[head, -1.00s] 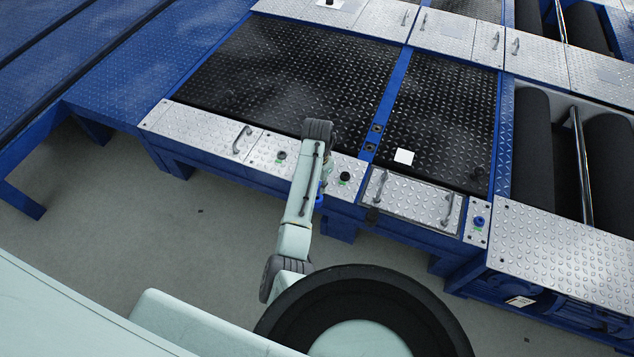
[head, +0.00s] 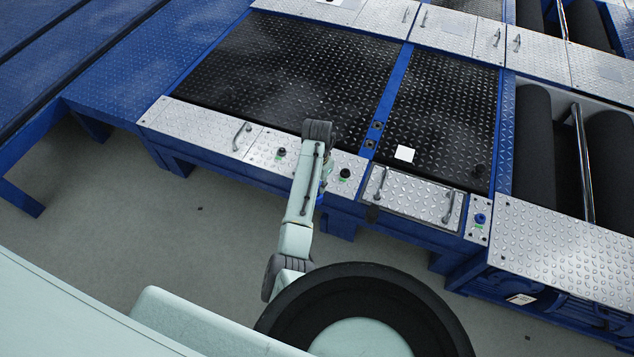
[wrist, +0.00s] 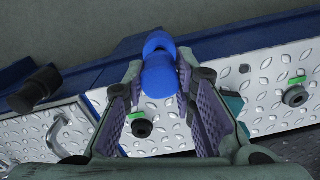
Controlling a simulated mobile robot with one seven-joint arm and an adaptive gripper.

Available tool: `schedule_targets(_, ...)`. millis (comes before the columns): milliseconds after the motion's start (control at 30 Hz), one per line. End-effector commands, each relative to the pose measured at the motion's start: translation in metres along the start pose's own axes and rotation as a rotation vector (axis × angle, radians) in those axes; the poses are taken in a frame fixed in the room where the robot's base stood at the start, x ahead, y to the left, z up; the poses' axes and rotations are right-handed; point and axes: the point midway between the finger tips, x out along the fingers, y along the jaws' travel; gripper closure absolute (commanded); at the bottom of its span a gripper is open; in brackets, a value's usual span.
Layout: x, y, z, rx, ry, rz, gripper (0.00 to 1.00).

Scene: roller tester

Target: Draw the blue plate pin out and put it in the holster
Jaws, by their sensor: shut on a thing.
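The blue pin (wrist: 157,72) shows in the wrist view between the fingertips of my gripper (wrist: 158,82), which is shut on it. It is in front of the blue rail at the plates' edge; whether its lower end is clear of everything is hidden. In the head view a bit of blue (head: 320,199) shows beside my arm, and the gripper itself is mostly hidden by the arm. A dark cylinder (wrist: 36,90) on the rail's front at the left of the wrist view, also in the head view (head: 373,213), may be the holster; I cannot tell for certain.
Black round fittings with green tags (head: 345,174) (head: 281,153) sit on the silver plates near my gripper. A handled silver plate (head: 414,196) lies to the right, then a blue knob (head: 480,218). A white square (head: 404,154) lies on black plating. Floor in front is open.

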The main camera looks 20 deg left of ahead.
Motion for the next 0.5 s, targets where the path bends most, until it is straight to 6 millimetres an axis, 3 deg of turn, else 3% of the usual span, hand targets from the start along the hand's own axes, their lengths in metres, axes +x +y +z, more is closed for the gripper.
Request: schedule_targets(500, 0.017, 0.000, 0.000, 0.000, -0.001, 0.000, 1.00)
